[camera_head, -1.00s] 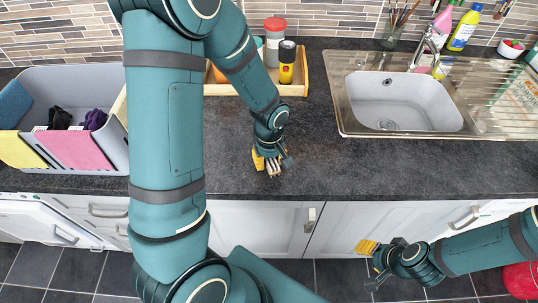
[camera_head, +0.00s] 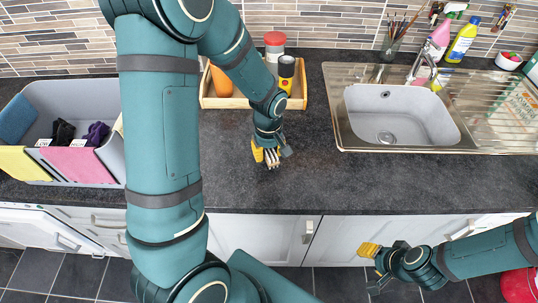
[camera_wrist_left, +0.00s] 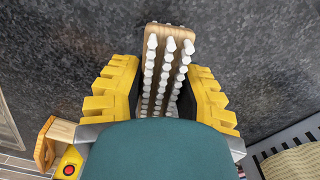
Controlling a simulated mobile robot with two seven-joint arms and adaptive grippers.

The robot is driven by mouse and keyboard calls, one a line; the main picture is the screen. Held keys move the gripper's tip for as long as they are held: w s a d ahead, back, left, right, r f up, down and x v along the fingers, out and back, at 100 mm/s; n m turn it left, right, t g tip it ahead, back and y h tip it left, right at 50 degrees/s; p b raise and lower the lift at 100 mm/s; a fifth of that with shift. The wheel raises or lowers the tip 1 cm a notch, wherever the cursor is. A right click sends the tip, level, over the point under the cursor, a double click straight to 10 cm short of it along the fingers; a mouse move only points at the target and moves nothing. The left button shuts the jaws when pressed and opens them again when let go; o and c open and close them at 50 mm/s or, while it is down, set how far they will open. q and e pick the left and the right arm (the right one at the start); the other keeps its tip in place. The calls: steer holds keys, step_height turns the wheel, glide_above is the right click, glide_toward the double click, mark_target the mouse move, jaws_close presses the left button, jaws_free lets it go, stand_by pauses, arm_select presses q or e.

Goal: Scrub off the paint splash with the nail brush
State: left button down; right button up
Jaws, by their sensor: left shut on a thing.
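The nail brush (camera_wrist_left: 168,75) has a wooden body and rows of white bristles, which face the left wrist camera. My left gripper (camera_head: 270,155) is shut on it, with yellow fingers on both sides of the brush in the left wrist view. In the head view the brush (camera_head: 271,162) is a small pale shape at the fingertips, over the dark worktop (camera_head: 330,185). I cannot tell whether it touches the worktop. I cannot make out a paint splash in either view. My right gripper (camera_head: 373,267) is in front of the cupboards, with its fingers apart and empty.
A wooden tray (camera_head: 225,102) with several containers stands behind the left gripper. The sink (camera_head: 400,115) is to the right. A grey divided bin (camera_head: 110,155) with coloured cloths is on the left, partly behind my arm. The worktop between bin and sink is largely clear.

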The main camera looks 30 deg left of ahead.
arm_select(q)
steer(key=shift+s+r+p, duration=0.1)
steer(key=shift+r+p, duration=0.8)
steer(key=shift+r, duration=0.65)
